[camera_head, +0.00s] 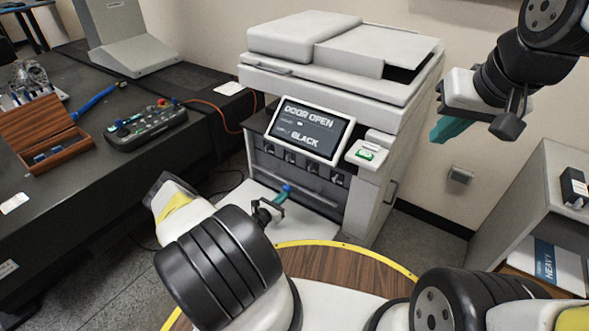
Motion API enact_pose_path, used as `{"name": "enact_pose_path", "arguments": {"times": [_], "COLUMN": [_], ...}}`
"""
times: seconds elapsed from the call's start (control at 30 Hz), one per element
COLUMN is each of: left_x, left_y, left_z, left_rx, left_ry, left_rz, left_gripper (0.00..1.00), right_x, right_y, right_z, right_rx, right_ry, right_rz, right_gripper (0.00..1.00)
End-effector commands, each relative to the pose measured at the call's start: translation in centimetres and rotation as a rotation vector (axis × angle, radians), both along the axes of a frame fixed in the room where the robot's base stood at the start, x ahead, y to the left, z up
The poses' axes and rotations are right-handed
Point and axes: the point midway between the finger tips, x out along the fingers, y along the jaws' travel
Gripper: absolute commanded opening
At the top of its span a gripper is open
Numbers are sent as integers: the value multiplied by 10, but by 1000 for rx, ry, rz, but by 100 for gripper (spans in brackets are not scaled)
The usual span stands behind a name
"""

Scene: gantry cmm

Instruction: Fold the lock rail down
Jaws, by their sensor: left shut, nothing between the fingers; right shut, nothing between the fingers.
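A grey-white printer (330,78) stands in the middle with its front open. Its tilted screen (309,130) reads "DOOR OPEN" and "BLACK". In the dark front bay, a long grey bar (305,185), apparently the lock rail, runs across below a row of dark round-ended slots. I cannot tell its exact angle. My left gripper (277,201) is shut and empty, low in front of the bay. A small blue piece (287,188) shows at its tip; I cannot tell whether they touch. My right gripper (478,128) is shut and empty, raised right of the printer.
The lowered white door panel (246,196) lies in front of the bay. A dark bench (120,175) on the left holds a control pendant (145,124) and a wooden box (48,133). A grey shelf (553,185) stands at the right. Floor shows between printer and shelf.

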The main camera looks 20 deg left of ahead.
Motion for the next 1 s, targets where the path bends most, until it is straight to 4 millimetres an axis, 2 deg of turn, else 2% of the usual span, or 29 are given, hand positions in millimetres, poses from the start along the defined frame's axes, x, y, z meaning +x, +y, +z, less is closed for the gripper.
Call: {"name": "enact_pose_path", "arguments": {"times": [0.1, 0.27, 0.53, 0.77, 1.0], "left_x": [1, 1, 1, 1, 1], "left_y": [1, 0, 1, 0, 0], "left_z": [1, 1, 1, 1, 1], "left_rx": [0, 0, 0, 0, 0], "left_ry": [-2, -3, -3, -3, -3], "left_rz": [1, 1, 1, 1, 1], "left_gripper": [0, 0, 0, 0, 0], "right_x": [28, 61, 104, 119, 111], "right_y": [21, 53, 129, 206, 287], "right_z": [-13, -34, -85, -145, -223], "right_rx": [-56, -124, -228, -302, -358], "right_ry": [39, 70, 102, 117, 133], "right_rz": [58, 131, 279, 421, 548], "right_gripper": [0, 0, 0, 0, 0]}}
